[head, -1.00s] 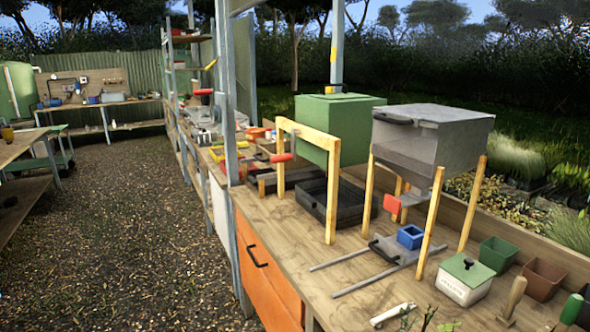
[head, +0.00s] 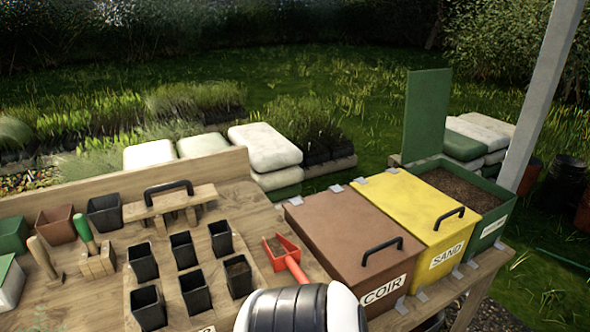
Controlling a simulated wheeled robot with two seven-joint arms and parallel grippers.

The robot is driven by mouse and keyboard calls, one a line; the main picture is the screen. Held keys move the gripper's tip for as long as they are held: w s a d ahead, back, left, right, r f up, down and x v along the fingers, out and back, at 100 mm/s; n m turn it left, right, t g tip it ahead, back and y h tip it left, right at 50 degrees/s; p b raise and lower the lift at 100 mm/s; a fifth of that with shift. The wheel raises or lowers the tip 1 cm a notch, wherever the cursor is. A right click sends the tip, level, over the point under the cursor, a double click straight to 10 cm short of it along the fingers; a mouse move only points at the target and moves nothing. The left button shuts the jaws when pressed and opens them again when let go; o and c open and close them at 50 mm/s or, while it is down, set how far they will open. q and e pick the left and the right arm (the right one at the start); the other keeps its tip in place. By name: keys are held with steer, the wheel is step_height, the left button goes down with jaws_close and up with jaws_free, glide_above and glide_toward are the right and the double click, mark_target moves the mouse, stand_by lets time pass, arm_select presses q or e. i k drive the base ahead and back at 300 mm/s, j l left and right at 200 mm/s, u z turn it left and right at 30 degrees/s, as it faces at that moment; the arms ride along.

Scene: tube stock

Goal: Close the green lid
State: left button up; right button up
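The green lid (head: 427,118) stands upright, open, at the back edge of the green bin (head: 497,224) at the right end of the bench. The bin is open at the top and holds dark brown soil (head: 462,188). Part of a white and black arm link of mine shows at the bottom centre. Neither gripper is in view.
A yellow bin (head: 405,205) labelled SAND and a brown bin (head: 335,232) labelled COIR stand left of the green bin, lids shut. A grey post (head: 541,95) rises beside the green bin.

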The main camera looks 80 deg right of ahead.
mark_target(428, 94)
steer(key=z, duration=3.8)
steer(key=i+l, duration=0.1)
steer(key=l, duration=0.2)
steer(key=i+l+u, duration=0.1)
steer(key=l, duration=0.15)
